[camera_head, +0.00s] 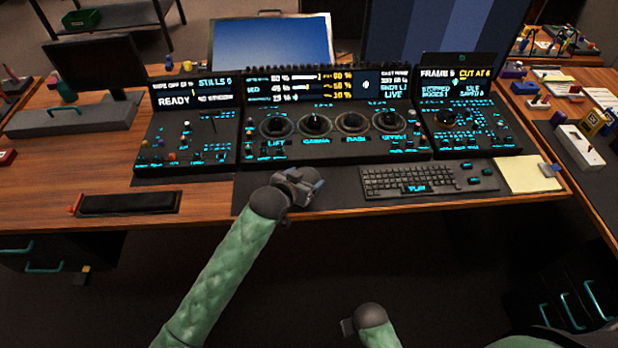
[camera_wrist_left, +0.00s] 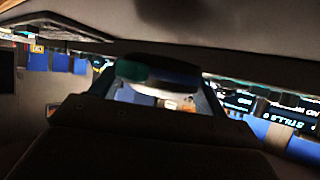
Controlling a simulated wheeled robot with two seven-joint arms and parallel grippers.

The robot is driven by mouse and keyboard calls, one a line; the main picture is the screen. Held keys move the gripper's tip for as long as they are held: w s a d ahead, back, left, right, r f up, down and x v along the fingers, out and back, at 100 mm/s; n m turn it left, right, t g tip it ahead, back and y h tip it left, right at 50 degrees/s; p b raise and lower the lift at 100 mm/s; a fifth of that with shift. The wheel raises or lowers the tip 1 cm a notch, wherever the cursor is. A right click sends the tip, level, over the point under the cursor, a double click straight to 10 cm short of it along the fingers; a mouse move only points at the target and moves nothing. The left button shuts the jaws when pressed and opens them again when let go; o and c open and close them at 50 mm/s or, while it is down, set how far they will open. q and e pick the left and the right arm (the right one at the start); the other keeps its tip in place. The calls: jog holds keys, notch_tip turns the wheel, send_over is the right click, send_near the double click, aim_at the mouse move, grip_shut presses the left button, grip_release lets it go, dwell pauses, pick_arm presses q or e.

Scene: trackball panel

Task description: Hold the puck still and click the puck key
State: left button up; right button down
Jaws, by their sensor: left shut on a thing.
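My left gripper (camera_head: 304,188) is at the front middle of the desk, left of the keyboard and in front of the trackball panel. It is shut on a dark rounded thing that looks like the puck (camera_wrist_left: 157,72), seen between the fingers in the left wrist view with a teal sheen at its left end. In the head view the gripper mostly hides the puck. I cannot make out the puck key. My right gripper (camera_head: 347,327) shows only as a small dark part low in the head view, away from the desk; its fingers cannot be read.
The panel (camera_head: 330,145) with its row of trackballs stands behind my left gripper. A keyboard (camera_head: 425,183) lies to the right, with a yellow note pad (camera_head: 530,175) beyond it. A black wrist pad (camera_head: 128,203) lies at the left front. The wood between pad and gripper is clear.

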pick_arm(q)
jog(key=shift+w+a+f+b, duration=0.1)
jog(key=shift+w+a+f, duration=0.25)
jog(key=shift+a+f, duration=0.25)
jog(key=shift+w+a+f+b, duration=0.15)
jog(key=shift+w+a+f, duration=0.2)
jog(key=shift+a+f, duration=0.3)
jog(key=shift+w+a+f+b, duration=0.1)
jog(key=shift+w+a+f, duration=0.25)
jog(key=shift+a+f, duration=0.25)
jog(key=shift+f, duration=0.25)
jog(key=o, duration=0.9)
